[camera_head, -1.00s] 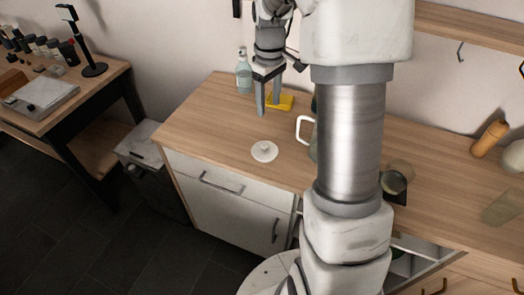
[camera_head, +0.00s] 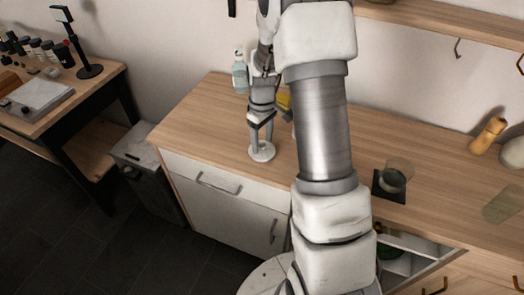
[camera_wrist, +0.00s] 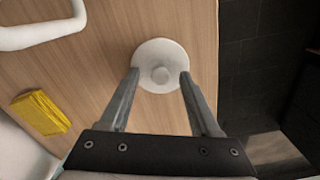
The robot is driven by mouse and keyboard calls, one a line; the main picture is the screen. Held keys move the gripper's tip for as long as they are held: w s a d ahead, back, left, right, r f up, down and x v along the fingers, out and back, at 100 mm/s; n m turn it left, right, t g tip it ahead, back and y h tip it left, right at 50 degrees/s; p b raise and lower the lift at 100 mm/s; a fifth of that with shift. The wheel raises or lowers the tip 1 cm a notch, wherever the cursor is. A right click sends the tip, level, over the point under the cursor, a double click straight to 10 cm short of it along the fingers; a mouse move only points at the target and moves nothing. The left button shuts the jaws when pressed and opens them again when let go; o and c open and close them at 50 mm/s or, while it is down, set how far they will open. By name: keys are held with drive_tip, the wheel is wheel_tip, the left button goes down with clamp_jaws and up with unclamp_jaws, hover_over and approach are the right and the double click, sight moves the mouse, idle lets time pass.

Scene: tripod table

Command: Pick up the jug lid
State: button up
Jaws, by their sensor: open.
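The jug lid is a round white disc with a small knob, lying on the wooden counter. In the head view the lid (camera_head: 262,153) is near the counter's front left edge, partly covered by my gripper (camera_head: 262,147). In the wrist view the lid (camera_wrist: 160,54) lies between the fingertips of my gripper (camera_wrist: 158,74), with its knob centred between them. The fingers are apart, one on each side of the knob. I cannot tell whether the fingertips touch the lid. In the wrist view a white jug handle (camera_wrist: 45,35) shows at the upper left; my arm hides the jug in the head view.
A yellow sponge (camera_wrist: 40,113) lies on the counter (camera_head: 200,112). A clear bottle (camera_head: 240,75) stands behind my gripper. A glass (camera_head: 397,173) on a dark coaster and a wooden mill (camera_head: 488,135) are to the right. The counter's front edge is close to the lid.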

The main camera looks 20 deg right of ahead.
drive_tip(key=shift+f, duration=0.15)
clamp_jaws()
idle(0.4)
